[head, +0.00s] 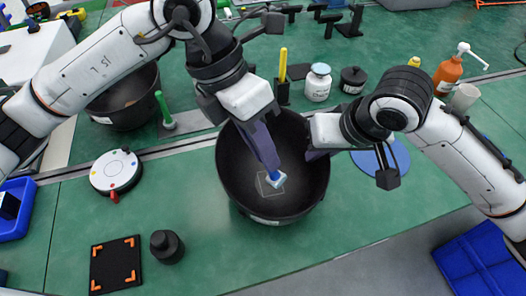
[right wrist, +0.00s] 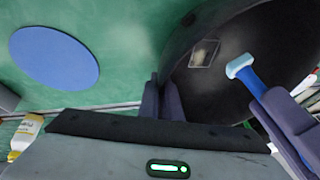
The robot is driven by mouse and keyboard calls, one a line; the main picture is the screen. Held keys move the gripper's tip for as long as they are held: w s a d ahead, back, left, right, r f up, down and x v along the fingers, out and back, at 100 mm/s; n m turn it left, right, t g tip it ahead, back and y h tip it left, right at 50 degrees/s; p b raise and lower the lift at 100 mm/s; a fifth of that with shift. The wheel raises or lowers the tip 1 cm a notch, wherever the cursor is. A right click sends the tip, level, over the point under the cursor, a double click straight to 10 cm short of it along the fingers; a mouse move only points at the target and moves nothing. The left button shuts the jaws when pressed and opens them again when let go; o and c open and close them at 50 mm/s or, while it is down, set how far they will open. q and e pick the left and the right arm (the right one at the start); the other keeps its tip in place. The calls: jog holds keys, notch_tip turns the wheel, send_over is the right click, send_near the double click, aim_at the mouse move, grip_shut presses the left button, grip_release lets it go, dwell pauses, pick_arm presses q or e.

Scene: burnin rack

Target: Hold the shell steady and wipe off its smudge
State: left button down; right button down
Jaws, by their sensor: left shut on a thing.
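The shell (head: 239,183) is a large dark bowl on the green bench in the head view; its inside also shows in the right wrist view (right wrist: 215,95). A pale brownish smudge (right wrist: 204,50) lies within a thin square outline on its inner surface. My left gripper (head: 266,160) is shut on a blue wiper (head: 276,179) with a pale pad, reaching down into the shell. In the right wrist view the pad is beside the outlined square. My right gripper (head: 314,152) is at the shell's right rim, its fingers (right wrist: 162,100) close together with the rim between them.
A second dark bowl (head: 127,103) stands at the back left. A white round device (head: 116,171), a black mat (head: 115,264) and a black knob (head: 167,246) lie left of the shell. A white jar (head: 318,83) stands behind. A blue disc (head: 380,158) lies right.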

pick_arm(q)
jog(key=shift+w+d+f+m+g+y, duration=0.2)
jog(key=shift+f+m+g+y, duration=0.65)
jog(key=shift+m, duration=1.4)
jog(key=shift+w+a+f+m+g+y, duration=0.1)
jog(key=shift+w+f+m+g+y, duration=0.2)
jog(key=shift+f+m, duration=1.5)
jog(key=shift+w+d+f+m+g+y, duration=0.15)
jog(key=shift+w+f+m+g+y, duration=0.4)
jog(key=shift+m, duration=2.1)
jog(key=shift+f, duration=0.45)
jog(key=shift+w+a, duration=0.3)
jog(key=shift+w, duration=0.6)
jog(key=shift+w+a, duration=0.25)
jog(key=shift+w, duration=0.65)
jog(key=shift+w+a, duration=0.3)
jog(key=shift+w, duration=0.6)
jog(key=shift+s+d, duration=0.3)
jog(key=shift+s, duration=0.7)
jog(key=shift+s+d, duration=0.3)
jog(key=shift+s, duration=0.7)
jog(key=shift+s+d, duration=0.3)
jog(key=shift+s, duration=0.7)
notch_tip(320, 180, up, 8)
jog(key=shift+w, duration=0.1)
